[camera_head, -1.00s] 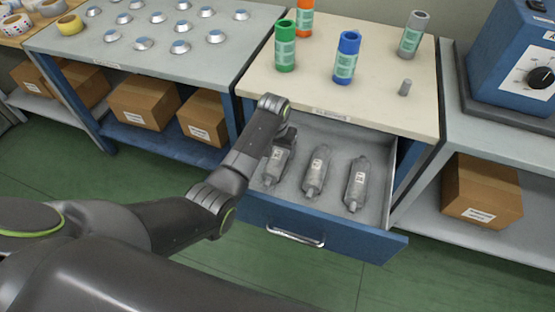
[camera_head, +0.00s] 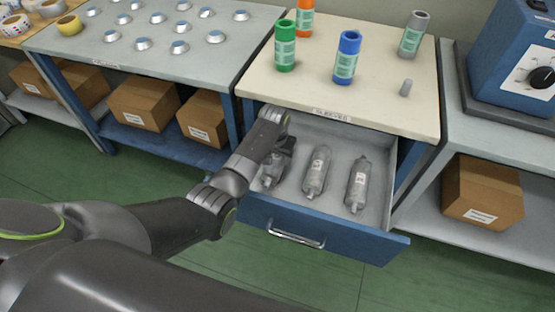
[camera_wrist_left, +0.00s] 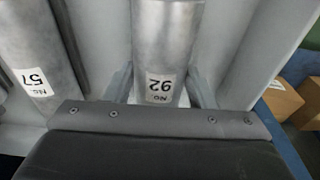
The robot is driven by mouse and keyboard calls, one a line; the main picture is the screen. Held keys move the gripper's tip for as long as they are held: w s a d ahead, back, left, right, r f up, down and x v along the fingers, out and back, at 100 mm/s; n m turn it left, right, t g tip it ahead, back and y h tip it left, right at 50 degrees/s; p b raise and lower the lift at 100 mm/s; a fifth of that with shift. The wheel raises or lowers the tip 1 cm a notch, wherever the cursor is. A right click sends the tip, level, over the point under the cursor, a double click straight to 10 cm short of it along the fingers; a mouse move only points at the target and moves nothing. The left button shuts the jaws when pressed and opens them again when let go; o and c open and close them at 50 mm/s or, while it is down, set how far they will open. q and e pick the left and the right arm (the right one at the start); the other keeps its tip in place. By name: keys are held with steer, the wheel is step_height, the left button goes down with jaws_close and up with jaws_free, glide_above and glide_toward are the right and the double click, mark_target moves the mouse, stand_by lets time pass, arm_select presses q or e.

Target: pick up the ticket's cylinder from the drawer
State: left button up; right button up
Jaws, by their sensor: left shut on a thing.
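The open drawer (camera_head: 378,200) holds three grey cylinders with narrow necks and white labels. My left gripper (camera_head: 278,150) is down in the drawer at the leftmost cylinder (camera_head: 270,178), which my arm partly covers. In the left wrist view its fingers (camera_wrist_left: 162,88) are shut on this cylinder (camera_wrist_left: 166,35), one on each side. Its label is upside down and appears to read No. 26. The middle cylinder (camera_head: 317,172) lies apart beside it; it also shows in the left wrist view (camera_wrist_left: 32,45), its label apparently No. 57. The right cylinder (camera_head: 357,186) lies farther right. My right gripper is not in view.
A blue machine (camera_head: 515,60) stands at right. Boxes sit on lower shelves.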

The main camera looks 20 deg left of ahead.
arm_select(q)
steer(key=shift+c, duration=1.1)
steer(key=shift+w+r, duration=0.1)
steer(key=shift+r, duration=0.1)
